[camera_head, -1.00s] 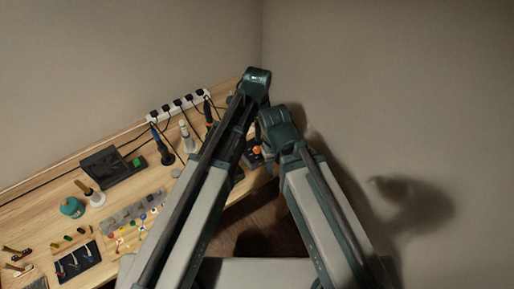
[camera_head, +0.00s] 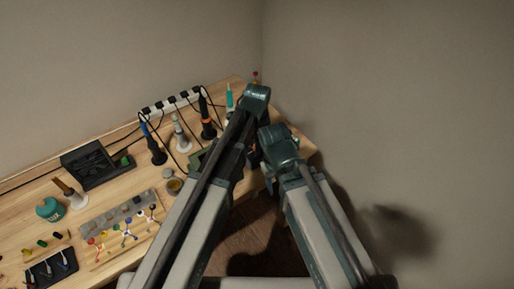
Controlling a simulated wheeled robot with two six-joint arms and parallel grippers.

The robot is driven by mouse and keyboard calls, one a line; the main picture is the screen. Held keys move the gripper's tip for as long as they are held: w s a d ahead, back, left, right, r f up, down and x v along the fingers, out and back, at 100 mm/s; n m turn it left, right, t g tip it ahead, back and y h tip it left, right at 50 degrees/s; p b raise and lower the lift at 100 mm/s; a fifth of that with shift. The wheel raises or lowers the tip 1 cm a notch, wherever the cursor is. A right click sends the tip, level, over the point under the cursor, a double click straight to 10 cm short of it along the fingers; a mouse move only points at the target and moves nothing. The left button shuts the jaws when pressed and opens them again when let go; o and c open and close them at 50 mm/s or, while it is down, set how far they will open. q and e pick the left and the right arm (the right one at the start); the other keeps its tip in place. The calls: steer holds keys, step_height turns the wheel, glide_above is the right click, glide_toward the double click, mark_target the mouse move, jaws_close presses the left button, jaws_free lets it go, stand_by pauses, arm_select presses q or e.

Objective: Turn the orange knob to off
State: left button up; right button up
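I cannot make out the orange knob; the spot between my two arms, near the right end of the wooden workbench (camera_head: 135,190), is mostly covered by them. My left arm reaches over the bench, with its dark teal joint near the bench's back right corner. My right arm's teal joint is just to the right of it, over the bench's right end. Both grippers are hidden behind the arms, so their fingers do not show.
A white power strip (camera_head: 158,108) with black plugs runs along the bench's back. Soldering irons (camera_head: 207,122) stand in front of it. Walls meet behind the bench's right end.

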arm_select(q)
jaws_close()
stand_by(0.4)
steer(key=n, duration=0.5)
steer(key=shift+n, duration=0.4)
steer(key=n, duration=0.5)
steer(key=shift+w+d+y, duration=0.1)
steer(key=shift+y, duration=0.2)
steer(key=n, duration=0.5)
steer(key=shift+n+g, duration=0.3)
steer(key=shift+n, duration=0.1)
steer(key=n, duration=0.5)
steer(key=shift+n, duration=0.3)
